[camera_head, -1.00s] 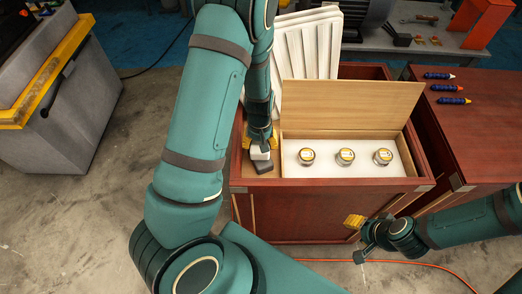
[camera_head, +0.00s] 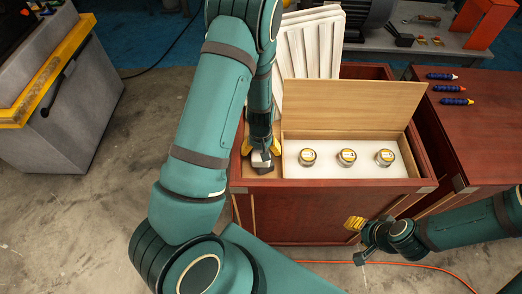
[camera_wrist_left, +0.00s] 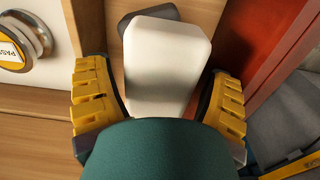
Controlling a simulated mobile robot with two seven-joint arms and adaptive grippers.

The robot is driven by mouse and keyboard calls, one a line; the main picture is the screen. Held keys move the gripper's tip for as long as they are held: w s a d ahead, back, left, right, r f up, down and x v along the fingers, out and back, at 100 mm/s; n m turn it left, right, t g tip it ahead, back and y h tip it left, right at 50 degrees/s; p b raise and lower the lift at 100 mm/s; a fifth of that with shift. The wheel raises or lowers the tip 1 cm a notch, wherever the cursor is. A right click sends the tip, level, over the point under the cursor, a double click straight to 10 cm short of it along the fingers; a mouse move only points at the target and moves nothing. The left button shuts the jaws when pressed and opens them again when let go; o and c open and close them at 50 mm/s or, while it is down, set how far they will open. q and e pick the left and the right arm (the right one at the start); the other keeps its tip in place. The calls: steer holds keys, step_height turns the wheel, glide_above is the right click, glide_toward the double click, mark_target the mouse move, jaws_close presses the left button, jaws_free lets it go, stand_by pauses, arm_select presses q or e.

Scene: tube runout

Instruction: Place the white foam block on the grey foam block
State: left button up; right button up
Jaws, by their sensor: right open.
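The white foam block (camera_wrist_left: 165,62) sits between the two yellow fingers of my left gripper (camera_wrist_left: 160,100) in the left wrist view, with narrow gaps beside it. My left gripper (camera_head: 261,149) is open around the block, its fingers spread to either side in the head view. There the white block (camera_head: 261,158) shows small below the gripper. The grey foam block (camera_head: 263,168) lies under the white block and is mostly hidden; a dark corner of it (camera_wrist_left: 128,22) shows in the left wrist view. My right gripper (camera_head: 355,223) is open and empty in front of the cabinet.
The blocks are in the left compartment of a red-brown wooden drawer (camera_head: 330,182). A white-floored compartment to the right holds three round tins (camera_head: 346,157). A wooden lid board (camera_head: 352,105) stands behind. Several blue tubes (camera_head: 446,88) lie on the right cabinet top.

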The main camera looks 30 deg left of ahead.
arm_select(q)
steer(key=shift+r, duration=0.1)
steer(key=shift+r, duration=0.2)
step_height(320, 180, up, 12)
steer(key=p, duration=0.2)
arm_select(e)
step_height(320, 180, up, 3)
steer(key=shift+f, duration=0.15)
arm_select(q)
steer(key=shift+s+f, duration=0.1)
steer(key=shift+f, duration=0.05)
arm_select(e)
steer(key=shift+s+d, duration=0.1)
